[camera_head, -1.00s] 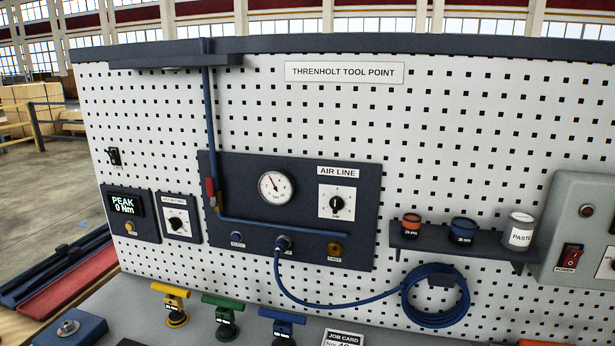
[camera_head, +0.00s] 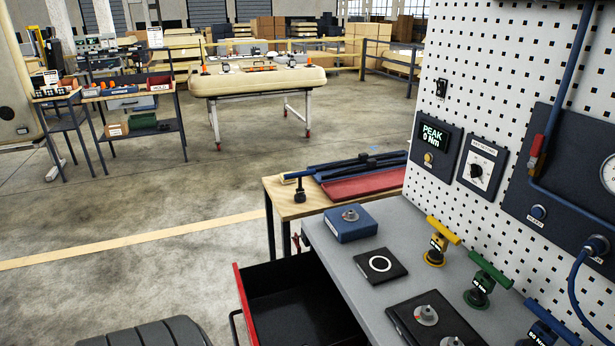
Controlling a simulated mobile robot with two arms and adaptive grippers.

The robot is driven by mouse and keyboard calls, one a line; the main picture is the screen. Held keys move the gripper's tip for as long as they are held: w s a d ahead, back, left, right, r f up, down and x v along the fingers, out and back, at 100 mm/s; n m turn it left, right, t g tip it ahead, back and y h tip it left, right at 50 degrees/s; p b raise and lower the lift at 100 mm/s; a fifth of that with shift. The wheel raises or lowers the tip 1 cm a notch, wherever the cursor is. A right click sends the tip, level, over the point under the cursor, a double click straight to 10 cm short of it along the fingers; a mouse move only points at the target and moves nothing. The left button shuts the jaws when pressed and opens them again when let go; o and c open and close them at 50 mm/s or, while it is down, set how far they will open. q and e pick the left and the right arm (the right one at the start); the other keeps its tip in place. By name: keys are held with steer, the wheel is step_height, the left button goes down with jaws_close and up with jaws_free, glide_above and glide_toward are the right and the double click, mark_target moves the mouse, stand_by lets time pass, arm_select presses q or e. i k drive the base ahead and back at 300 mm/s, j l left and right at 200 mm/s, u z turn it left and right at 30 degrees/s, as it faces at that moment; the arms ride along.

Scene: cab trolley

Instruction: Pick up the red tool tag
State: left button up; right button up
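I cannot pick out a red tool tag for certain in the head view. A small red item (camera_head: 296,241) shows at the left edge of the grey bench top, too small to identify. Neither of my grippers is in view.
The grey bench (camera_head: 405,240) carries a blue block (camera_head: 350,223), a black pad with a white ring (camera_head: 380,264), and yellow (camera_head: 441,241) and green (camera_head: 486,280) T-handled tools. A red-fronted drawer (camera_head: 243,305) stands open. Open floor (camera_head: 130,250) lies left; a trolley (camera_head: 260,83) stands beyond.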

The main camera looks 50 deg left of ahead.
mark_target(297, 249)
steer(key=u, duration=1.75)
steer(key=z, duration=0.85)
steer(key=i+j+z, duration=0.15)
steer(key=j+z, duration=0.25)
steer(key=j, duration=0.25)
steer(key=i+j+z, duration=0.1)
steer(key=j+z, duration=0.3)
steer(key=j, duration=0.25)
steer(key=j+z, duration=0.4)
steer(key=j, duration=0.85)
steer(key=k+j+z, duration=0.1)
steer(key=j, duration=1.1)
steer(key=k+j+z, duration=0.1)
steer(key=j, duration=0.5)
steer(key=k+j, duration=0.15)
steer(key=j, duration=0.45)
steer(key=j+z, duration=0.1)
steer(key=j, duration=0.45)
steer(key=k, duration=0.05)
